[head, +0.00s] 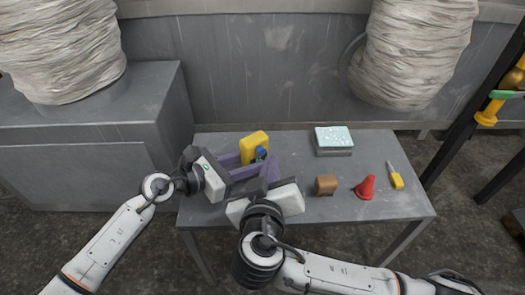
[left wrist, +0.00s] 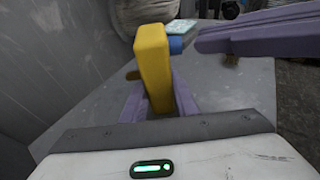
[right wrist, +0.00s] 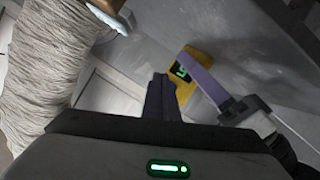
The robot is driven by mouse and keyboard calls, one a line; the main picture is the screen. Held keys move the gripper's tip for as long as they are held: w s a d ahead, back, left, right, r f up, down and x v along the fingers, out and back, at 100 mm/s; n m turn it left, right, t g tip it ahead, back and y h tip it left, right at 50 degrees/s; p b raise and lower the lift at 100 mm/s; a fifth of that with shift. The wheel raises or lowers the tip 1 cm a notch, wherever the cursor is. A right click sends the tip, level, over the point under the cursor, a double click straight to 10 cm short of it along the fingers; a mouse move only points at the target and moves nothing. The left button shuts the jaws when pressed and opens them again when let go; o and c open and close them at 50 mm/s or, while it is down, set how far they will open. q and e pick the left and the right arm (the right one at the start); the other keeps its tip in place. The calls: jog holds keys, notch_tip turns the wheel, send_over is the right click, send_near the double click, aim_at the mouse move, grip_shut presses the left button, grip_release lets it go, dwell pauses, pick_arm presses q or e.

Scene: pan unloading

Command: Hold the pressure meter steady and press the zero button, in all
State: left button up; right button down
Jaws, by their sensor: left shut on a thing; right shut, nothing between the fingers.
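The pressure meter is a yellow block (head: 254,144) held upright above the left part of the table. A small blue part (head: 261,153) shows on its side; the left wrist view also shows this blue part (left wrist: 176,45). My left gripper (head: 241,160) is shut on the yellow meter, with its purple fingers on either side of it (left wrist: 153,70). My right gripper (head: 268,168) is shut and empty, its fingertips close to the blue part; contact cannot be told. In the right wrist view the meter (right wrist: 187,90) shows a dark display with green marks, partly behind a left finger.
The table's right front is free. A grey wall stands behind.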

jog(key=shift+w+a, duration=0.1)
dwell(0.4)
jog(key=shift+w+a, duration=0.15)
jog(key=shift+w, duration=0.1)
jog(key=shift+w+a, duration=0.3)
jog(key=shift+w, duration=0.1)
dwell(0.8)
jog(key=shift+s+d, duration=0.6)
jog(key=shift+s, duration=0.2)
jog(key=shift+s+d, duration=0.7)
jog(key=shift+s, duration=0.35)
jog(key=shift+s+d, duration=0.7)
jog(key=shift+s, duration=0.3)
